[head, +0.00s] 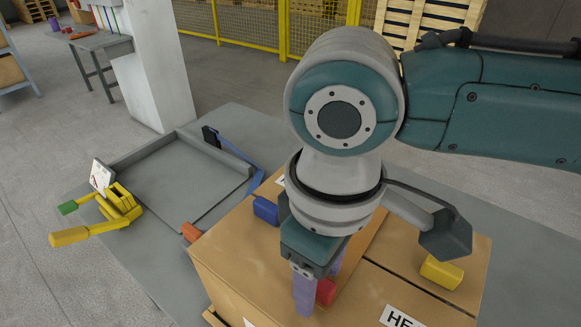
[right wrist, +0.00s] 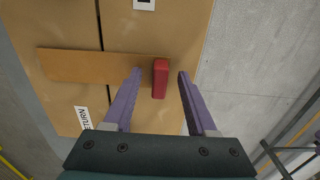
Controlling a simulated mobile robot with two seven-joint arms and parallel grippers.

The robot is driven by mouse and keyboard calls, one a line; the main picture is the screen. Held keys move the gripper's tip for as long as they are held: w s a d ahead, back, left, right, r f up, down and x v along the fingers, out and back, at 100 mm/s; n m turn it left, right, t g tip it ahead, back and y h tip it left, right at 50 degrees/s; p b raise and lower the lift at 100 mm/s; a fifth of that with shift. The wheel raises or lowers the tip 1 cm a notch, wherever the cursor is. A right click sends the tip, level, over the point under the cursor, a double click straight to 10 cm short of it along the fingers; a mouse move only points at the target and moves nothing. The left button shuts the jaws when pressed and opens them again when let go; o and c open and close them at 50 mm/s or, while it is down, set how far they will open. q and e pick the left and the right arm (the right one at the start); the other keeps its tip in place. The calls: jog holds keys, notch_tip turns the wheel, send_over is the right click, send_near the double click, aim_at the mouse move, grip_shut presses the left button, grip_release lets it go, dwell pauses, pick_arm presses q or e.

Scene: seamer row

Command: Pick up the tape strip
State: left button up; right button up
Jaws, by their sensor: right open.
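The tape strip (right wrist: 95,66) is a flat brown band lying across the seam of the cardboard box (right wrist: 160,30) in the right wrist view. A red block (right wrist: 160,78) sits at its right end. In the head view the strip (head: 364,242) is partly hidden behind my right wrist, and the red block (head: 325,291) shows beside a finger. My left gripper is not in view.
A blue block (head: 265,210) and a yellow block (head: 441,272) are on the box. A grey table (head: 110,262) holds a tray-like frame (head: 180,185) and a yellow tool (head: 121,207) at the left. A white pillar (head: 153,70) stands behind.

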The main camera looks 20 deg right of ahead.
jog(key=shift+c, duration=0.3)
grip_shut()
dwell(0.4)
